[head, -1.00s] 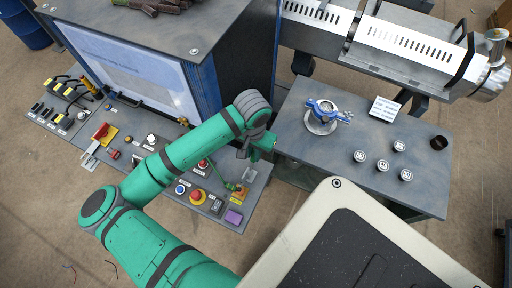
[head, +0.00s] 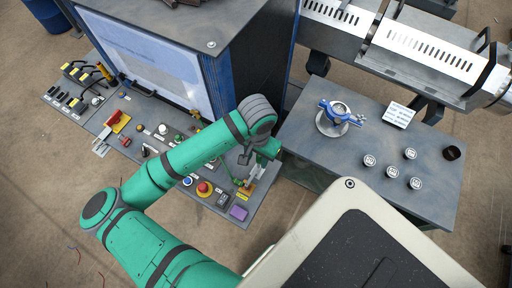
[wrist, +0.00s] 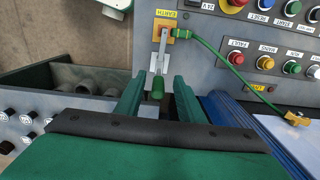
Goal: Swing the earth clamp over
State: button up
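The earth clamp is a flat metal lever with a green grip (wrist: 158,88), on an orange plate (wrist: 159,27) under a yellow EARTH label in the wrist view. A green cable (wrist: 208,44) runs from the plate to a brass-coloured clip (wrist: 297,118) at the right. My gripper (wrist: 158,92) is open, its two green fingers on either side of the grip, with a gap on each side. I cannot tell whether the grip lies at fingertip depth. In the head view my gripper (head: 262,156) is over the panel's right end, and it partly hides the clamp.
A blue cabinet (head: 235,70) rises behind. A grey table (head: 310,145) at the right holds a blue ring clamp (head: 340,110) and several small round parts.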

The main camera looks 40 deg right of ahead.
notch_tip(320, 180, up, 7)
jog(key=shift+f, duration=0.2)
dwell(0.4)
notch_tip(320, 180, up, 11)
jog(key=shift+s, duration=0.15)
dwell(0.6)
jog(key=shift+f, duration=0.15)
